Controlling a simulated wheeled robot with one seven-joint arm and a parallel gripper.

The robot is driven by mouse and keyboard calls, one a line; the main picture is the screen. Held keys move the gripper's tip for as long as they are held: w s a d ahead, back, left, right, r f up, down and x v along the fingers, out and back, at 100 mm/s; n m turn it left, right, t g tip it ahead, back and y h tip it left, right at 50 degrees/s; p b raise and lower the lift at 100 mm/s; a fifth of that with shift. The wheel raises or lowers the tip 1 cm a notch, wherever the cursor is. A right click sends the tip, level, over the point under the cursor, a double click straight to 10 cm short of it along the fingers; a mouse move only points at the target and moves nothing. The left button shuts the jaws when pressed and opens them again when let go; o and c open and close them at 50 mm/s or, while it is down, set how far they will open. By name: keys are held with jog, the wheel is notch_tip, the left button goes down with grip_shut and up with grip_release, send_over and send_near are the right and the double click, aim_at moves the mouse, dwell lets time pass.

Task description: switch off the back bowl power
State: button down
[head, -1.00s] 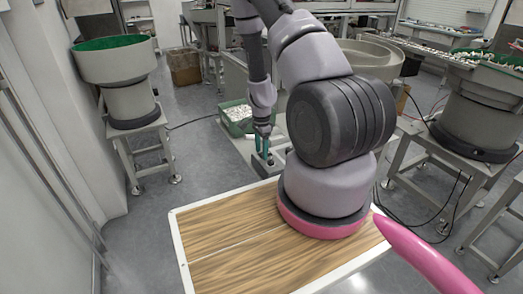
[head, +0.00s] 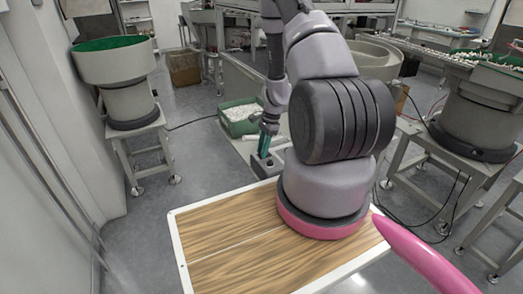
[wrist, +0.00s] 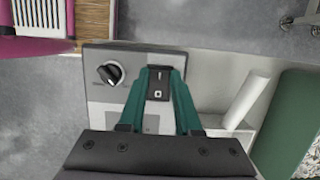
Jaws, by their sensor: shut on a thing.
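A grey control box (wrist: 102,105) with a round black knob (wrist: 110,73) and a black switch (wrist: 158,84) lies under my gripper in the wrist view. The box (head: 262,167) also shows in the head view, just beyond the wooden board. My gripper (wrist: 163,72) has teal fingers, one on each side of the black switch, and is shut on it. In the head view my gripper (head: 265,152) points down at the box. The switch is hidden there, and I cannot tell its on or off position.
A green bin of white parts (head: 240,118) stands behind the box. Bowl feeders stand at left (head: 113,70) and right (head: 482,115). The white-edged wooden board (head: 225,225) is in front. A white cylinder (wrist: 248,98) lies right of the box.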

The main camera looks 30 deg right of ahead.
aim_at(269, 153)
jog(key=c, duration=0.6)
grip_release()
jog(key=shift+r, duration=0.1)
jog(key=v, duration=1)
jog(key=shift+d+r, duration=0.2)
jog(key=shift+r, duration=0.1)
